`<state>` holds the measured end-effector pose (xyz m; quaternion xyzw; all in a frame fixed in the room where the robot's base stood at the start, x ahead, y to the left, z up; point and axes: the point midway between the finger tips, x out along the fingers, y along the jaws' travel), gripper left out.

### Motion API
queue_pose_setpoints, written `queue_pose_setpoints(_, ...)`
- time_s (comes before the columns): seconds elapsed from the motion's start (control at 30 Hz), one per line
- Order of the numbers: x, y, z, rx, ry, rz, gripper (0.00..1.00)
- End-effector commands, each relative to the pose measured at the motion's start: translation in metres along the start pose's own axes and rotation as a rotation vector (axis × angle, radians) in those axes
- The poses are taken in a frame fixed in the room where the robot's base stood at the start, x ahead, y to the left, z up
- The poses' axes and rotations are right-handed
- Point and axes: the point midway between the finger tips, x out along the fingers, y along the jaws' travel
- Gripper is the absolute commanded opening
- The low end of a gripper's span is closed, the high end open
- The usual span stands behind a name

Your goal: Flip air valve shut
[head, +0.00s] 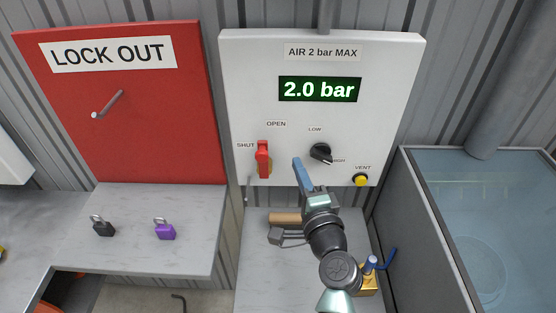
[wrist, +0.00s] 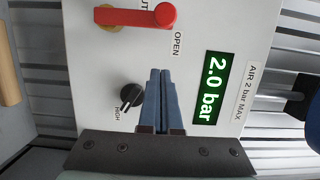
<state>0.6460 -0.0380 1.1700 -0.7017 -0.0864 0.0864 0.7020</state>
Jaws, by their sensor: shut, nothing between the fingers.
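The air valve's red handle (head: 263,158) is on the white air panel (head: 241,90), over a brass body. The handle stands upright, with the OPEN label above it and the SHUT label to its left. In the wrist view, turned sideways, the red handle (wrist: 140,17) lies along the top edge with its brass part at the left. My gripper (head: 297,161) is shut and empty, its blue fingers right of the handle and apart from it. The fingertips (wrist: 160,71) show in the wrist view, between the handle and the display. The display reads 2.0 bar.
A black LOW/HIGH knob (head: 320,153) and a yellow VENT button (head: 361,180) are close right of my gripper. Left are a red LOCK OUT board (head: 150,130) and black (head: 103,227) and purple (head: 164,230) padlocks on a shelf. A water tank (head: 480,190) stands right.

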Motion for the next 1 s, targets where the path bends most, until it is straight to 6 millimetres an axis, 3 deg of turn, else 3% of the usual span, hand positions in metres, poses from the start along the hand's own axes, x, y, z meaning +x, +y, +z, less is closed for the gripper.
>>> queue_pose_setpoints(0.1,0.02,-0.002,0.001,0.0,-0.002,-0.001,0.0)
queue_pose_setpoints(0.2,0.021,-0.003,0.02,0.001,-0.005,0.003,0.0)
queue_pose_setpoints(0.4,0.025,-0.001,0.037,0.001,-0.002,0.001,0.0)
queue_pose_setpoints(1.0,0.026,-0.002,0.041,-0.025,0.0,0.006,0.0)
